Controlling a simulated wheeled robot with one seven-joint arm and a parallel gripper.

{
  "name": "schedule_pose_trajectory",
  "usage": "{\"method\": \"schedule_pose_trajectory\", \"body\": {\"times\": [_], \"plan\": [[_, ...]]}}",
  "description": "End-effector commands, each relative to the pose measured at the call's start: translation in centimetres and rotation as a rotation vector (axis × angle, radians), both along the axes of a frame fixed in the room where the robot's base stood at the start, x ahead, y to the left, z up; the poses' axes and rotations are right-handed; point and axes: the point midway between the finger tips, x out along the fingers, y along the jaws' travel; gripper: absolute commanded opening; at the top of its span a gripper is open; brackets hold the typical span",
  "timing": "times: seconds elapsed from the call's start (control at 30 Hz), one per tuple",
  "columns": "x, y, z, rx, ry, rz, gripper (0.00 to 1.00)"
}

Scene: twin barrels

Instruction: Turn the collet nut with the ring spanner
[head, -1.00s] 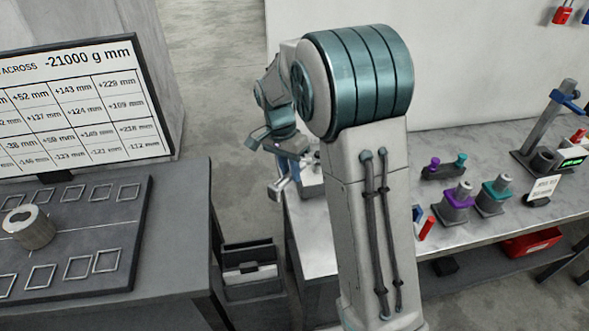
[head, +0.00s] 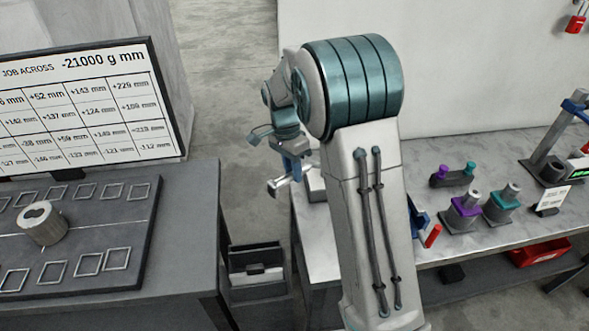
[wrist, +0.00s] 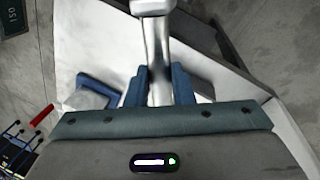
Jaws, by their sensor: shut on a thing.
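My gripper (head: 288,172) is beyond my arm's elbow, over the left edge of the marble-topped bench. In the wrist view its two blue fingers (wrist: 159,88) are shut on a bright metal bar, which I take to be the ring spanner (wrist: 158,55). The bar runs away from the fingers to a wider end, cut off by the top of the picture. In the head view a short metal end of the spanner (head: 277,187) shows below the gripper. I cannot pick out the collet nut; my arm hides part of the bench.
A post with a blue clamp (head: 556,137) is at the right. A grey table at left carries a board (head: 90,229) with a metal cylinder (head: 43,224). A floor gap separates table and bench.

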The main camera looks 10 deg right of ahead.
Motion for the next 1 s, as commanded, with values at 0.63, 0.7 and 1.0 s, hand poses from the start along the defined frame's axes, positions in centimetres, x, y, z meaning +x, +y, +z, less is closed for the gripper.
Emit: {"method": "schedule_pose_trajectory", "body": {"times": [0.63,0.7,1.0], "plan": [[2.0,0.8,0.1,-0.001,-0.002,-0.176,0.00],[2.0,0.8,0.1,-0.001,-0.002,-0.175,0.00],[2.6,0.9,0.2,0.000,-0.001,-0.224,0.00]]}}
